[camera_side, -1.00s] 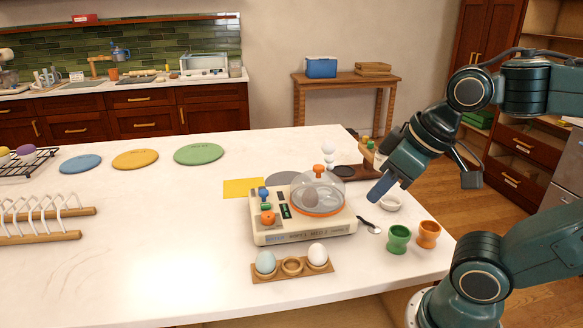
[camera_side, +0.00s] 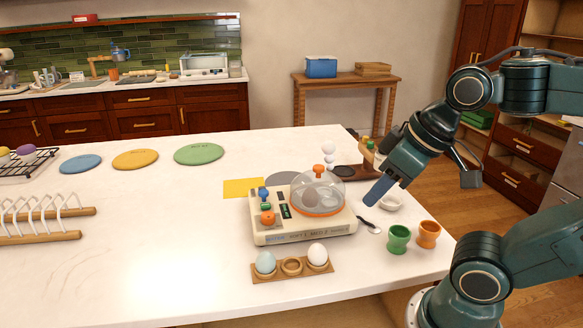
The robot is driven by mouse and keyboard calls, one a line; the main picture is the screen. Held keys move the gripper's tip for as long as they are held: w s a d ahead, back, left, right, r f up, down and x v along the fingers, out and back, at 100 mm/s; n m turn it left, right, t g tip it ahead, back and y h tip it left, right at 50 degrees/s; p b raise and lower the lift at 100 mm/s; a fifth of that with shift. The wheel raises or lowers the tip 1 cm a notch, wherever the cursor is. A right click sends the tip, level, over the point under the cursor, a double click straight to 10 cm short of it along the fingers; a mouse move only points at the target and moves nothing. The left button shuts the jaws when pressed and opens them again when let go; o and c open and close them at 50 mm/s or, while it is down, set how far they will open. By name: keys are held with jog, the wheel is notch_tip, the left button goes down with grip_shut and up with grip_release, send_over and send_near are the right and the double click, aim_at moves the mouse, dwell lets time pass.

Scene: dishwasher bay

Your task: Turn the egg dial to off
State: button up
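The egg cooker (camera_side: 305,232) is a cream box on the white counter. An orange dial (camera_side: 268,218) sits on its top at the front left, with a blue knob (camera_side: 263,193) behind it. A clear dome with an orange knob (camera_side: 318,170) covers an egg (camera_side: 310,198) on the right side of the box. The dial's setting is too small to read. My gripper (camera_side: 372,197) is to the right of the cooker, above the counter, apart from it and pointing down-left. Its fingers overlap in this view, so their opening is unclear.
A wooden egg holder (camera_side: 291,267) with two eggs stands in front of the cooker. A green cup (camera_side: 398,239), an orange cup (camera_side: 429,234), a spoon (camera_side: 369,226) and a white bowl (camera_side: 391,203) are at right. A toast rack (camera_side: 40,224) is far left. The counter between is clear.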

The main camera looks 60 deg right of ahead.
jog(key=o, duration=0.4)
jog(key=shift+w+r, duration=0.1)
jog(key=shift+w, duration=0.1)
jog(key=shift+c, duration=0.2)
jog(key=shift+o, duration=0.4)
jog(key=shift+w+r+m, duration=0.15)
jog(key=shift+w+m, duration=0.1)
jog(key=shift+m, duration=0.15)
jog(key=m+g, duration=0.6)
jog(key=m, duration=1.1)
send_over(268, 214)
jog(key=f, duration=0.1)
jog(key=shift+f, duration=0.15)
notch_tip(268, 214, down, 14)
jog(key=shift+r, duration=0.1)
jog(key=shift+c, duration=0.4)
jog(key=c, duration=0.9)
